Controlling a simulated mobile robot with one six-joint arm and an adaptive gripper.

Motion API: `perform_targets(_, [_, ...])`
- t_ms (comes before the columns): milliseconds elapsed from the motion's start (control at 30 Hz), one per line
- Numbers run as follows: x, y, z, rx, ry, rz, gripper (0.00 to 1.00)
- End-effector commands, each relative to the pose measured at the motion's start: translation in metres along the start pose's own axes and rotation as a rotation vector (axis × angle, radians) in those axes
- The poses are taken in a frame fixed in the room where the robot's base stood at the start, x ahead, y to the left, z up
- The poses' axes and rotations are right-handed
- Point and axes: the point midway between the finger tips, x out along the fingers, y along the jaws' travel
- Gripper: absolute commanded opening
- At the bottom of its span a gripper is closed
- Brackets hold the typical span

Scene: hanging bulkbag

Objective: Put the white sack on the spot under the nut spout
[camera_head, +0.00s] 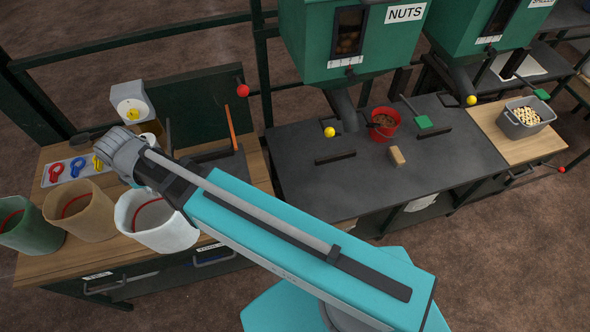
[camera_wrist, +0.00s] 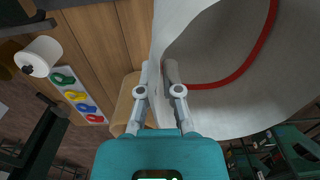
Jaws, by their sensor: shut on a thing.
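The white sack (camera_head: 158,226) stands open and upright on the wooden bench at the left, right of a tan sack. It also fills the right of the wrist view (camera_wrist: 225,112), with a red line inside its wall. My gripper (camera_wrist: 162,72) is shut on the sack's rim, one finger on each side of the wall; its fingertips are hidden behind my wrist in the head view. The nut spout (camera_head: 345,110) hangs under the green NUTS hopper (camera_head: 352,40), over the dark counter (camera_head: 300,185). A dark bar (camera_head: 335,157) lies in front of the spout.
The tan sack (camera_head: 80,212) and a green sack (camera_head: 30,232) stand left of the white one. An orange-handled tool (camera_head: 231,128) rises at the wooden bench's back right. The dark counter's front left is clear.

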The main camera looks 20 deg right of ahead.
Motion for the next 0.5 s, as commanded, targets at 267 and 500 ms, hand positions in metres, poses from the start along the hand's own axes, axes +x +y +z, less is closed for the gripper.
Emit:
perform_targets(267, [0.044,0.0,0.0,0.0,0.0,0.0,0.0])
perform_targets(500, [0.055,0.0,0.0,0.0,0.0,0.0,0.0])
